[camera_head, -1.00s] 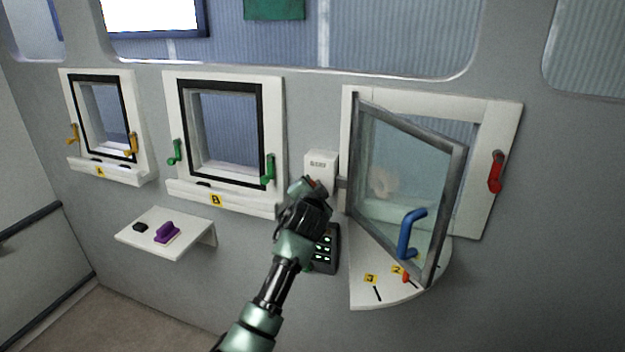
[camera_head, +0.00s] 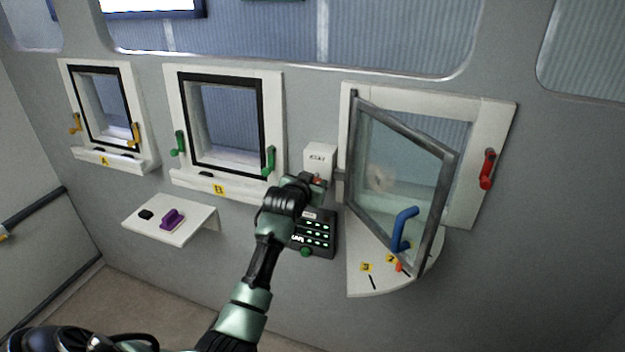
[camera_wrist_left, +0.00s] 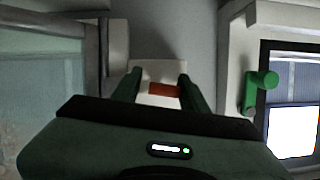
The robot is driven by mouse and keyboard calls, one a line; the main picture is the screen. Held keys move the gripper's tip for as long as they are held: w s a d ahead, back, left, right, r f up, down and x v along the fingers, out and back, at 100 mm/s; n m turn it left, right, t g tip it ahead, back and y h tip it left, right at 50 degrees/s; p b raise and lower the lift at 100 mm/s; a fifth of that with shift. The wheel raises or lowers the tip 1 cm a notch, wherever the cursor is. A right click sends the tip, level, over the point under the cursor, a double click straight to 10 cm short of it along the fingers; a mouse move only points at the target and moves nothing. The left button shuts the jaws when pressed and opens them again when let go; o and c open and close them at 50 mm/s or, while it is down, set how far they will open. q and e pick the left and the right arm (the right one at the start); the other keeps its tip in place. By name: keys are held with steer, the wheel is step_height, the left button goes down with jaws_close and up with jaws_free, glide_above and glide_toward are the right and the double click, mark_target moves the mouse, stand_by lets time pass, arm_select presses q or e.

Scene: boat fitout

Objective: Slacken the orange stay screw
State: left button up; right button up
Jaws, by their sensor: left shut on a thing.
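The orange stay screw (camera_head: 399,267) is a small upright piece on the white quarter-round ledge (camera_head: 365,284) under the open right-hand window. My left gripper (camera_head: 316,183) is left of that window, well away from the screw, just below a white wall box (camera_head: 320,158). In the left wrist view its fingers (camera_wrist_left: 158,88) are shut on a small white piece with a red-brown patch (camera_wrist_left: 165,89). I cannot tell whether this piece belongs to the wall box. My right gripper is not in view.
The tilted glass sash (camera_head: 392,190) with a blue handle (camera_head: 403,228) projects over the ledge. A dark panel (camera_head: 320,232) with lit keys is beside my left arm. A shelf (camera_head: 190,231) holds a purple tool (camera_head: 172,219). A red handle (camera_head: 487,169) sits at right.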

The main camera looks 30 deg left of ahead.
arm_select(q)
steer(key=shift+f, duration=0.2)
steer(key=o, duration=1.4)
steer(key=shift+s+r, duration=0.1)
steer(key=shift+b+v, duration=1.05)
steer(key=shift+v, duration=2.8)
